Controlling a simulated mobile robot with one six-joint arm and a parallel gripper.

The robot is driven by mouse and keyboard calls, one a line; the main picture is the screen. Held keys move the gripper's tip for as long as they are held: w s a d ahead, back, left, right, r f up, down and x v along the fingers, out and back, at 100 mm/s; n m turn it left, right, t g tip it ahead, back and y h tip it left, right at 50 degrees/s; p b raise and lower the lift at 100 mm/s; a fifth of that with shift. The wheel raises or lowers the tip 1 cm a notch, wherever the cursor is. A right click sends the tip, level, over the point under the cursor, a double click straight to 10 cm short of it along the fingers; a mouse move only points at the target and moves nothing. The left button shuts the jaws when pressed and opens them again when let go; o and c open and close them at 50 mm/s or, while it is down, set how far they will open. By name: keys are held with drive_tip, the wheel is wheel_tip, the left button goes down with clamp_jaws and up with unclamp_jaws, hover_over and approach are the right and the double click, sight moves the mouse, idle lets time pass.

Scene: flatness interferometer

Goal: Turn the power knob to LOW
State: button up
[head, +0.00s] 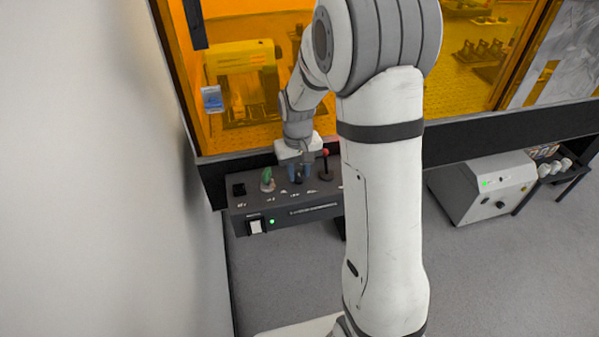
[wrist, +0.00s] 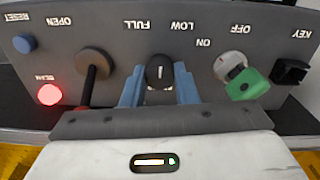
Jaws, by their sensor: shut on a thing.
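The power knob (wrist: 159,72) is a black round knob with a white pointer line, on a grey control panel (wrist: 205,65). It sits below the FULL and LOW labels in the wrist view, where the lettering is upside down. Its pointer line looks close to upright in that view, between the two labels; I cannot tell an exact setting. My gripper (wrist: 159,90) has its two blue fingers on either side of the knob, shut on it. In the head view my gripper (head: 302,172) reaches down onto the panel, and the knob is largely hidden by it.
A black lever (wrist: 92,84) stands on one side of the knob, beside the lit red BEAM lamp (wrist: 48,95) and blue RESET button (wrist: 25,43). A green-tagged key (wrist: 250,83) and black KEY holder (wrist: 290,72) are on the other side. An orange enclosure window (head: 240,90) rises behind.

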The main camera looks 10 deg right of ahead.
sight(298, 172)
drive_tip(key=m+b, duration=0.1)
drive_tip(key=m, duration=0.5)
drive_tip(key=shift+m, duration=0.3)
idle(0.4)
drive_tip(key=o, duration=1)
drive_tip(key=shift+r, duration=0.1)
wheel_tip(298, 172, up, 8)
drive_tip(key=shift+a+f+b, duration=0.1)
drive_tip(key=shift+f+b, duration=0.05)
drive_tip(key=shift+b, duration=0.25)
drive_tip(key=s+r+n+t, duration=0.1)
drive_tip(key=s+r+n, duration=0.1)
drive_tip(key=s, duration=0.8)
drive_tip(key=s+r+n+t, duration=0.1)
drive_tip(key=s+r+n, duration=0.1)
drive_tip(key=s, duration=0.9)
drive_tip(key=shift+s+d+r+n+t, duration=0.2)
drive_tip(key=shift+d+r+n+t, duration=0.15)
drive_tip(key=shift+n, duration=0.35)
